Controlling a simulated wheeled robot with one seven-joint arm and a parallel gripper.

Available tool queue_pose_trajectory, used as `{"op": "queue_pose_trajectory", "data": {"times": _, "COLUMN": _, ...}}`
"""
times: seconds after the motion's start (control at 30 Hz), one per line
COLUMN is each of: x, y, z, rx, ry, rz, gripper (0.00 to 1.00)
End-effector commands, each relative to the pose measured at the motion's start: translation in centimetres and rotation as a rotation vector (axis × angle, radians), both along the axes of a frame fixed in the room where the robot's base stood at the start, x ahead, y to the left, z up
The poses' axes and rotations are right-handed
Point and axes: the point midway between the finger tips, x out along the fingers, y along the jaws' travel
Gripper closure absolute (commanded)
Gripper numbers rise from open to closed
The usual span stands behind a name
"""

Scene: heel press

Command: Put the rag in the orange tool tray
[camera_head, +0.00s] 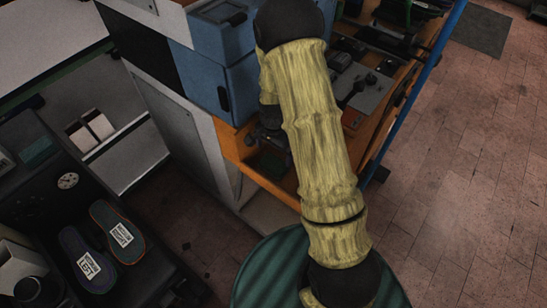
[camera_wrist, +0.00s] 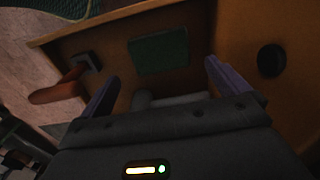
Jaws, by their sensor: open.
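My gripper (camera_wrist: 165,85) is open, its two purple-grey fingers spread with nothing held between the tips. It is over an orange-brown tray (camera_wrist: 225,25), seen close up in the wrist view. A flat dark-green rectangle (camera_wrist: 160,52) lies in the tray beyond the fingertips; it may be the rag, but I cannot tell for sure. A pale grey rounded thing (camera_wrist: 175,99) shows low between the fingers. In the head view the orange tray (camera_head: 235,150) is at the centre, partly hidden behind my yellowish arm.
A tool with an orange-brown handle (camera_wrist: 58,93) lies beside the left finger. Blue boxes (camera_head: 215,80) stand beside the tray in the head view. Two insoles (camera_head: 88,262) lie on the dark bench at left.

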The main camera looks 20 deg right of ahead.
Motion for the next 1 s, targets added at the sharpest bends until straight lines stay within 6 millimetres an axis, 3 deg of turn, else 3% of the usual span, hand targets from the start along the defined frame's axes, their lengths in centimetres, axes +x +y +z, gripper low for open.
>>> {"op": "queue_pose_trajectory", "data": {"times": 0.2, "x": 0.0, "y": 0.0, "z": 3.9, "rx": 0.000, "ry": -0.004, "rz": 0.001, "gripper": 0.00}}
{"op": "queue_pose_trajectory", "data": {"times": 0.33, "x": 0.0, "y": 0.0, "z": 5.2, "rx": 0.000, "ry": -0.001, "rz": 0.000, "gripper": 0.00}}
{"op": "queue_pose_trajectory", "data": {"times": 1.0, "x": -0.1, "y": 0.0, "z": 5.7, "rx": 0.001, "ry": -0.001, "rz": 0.006, "gripper": 0.00}}
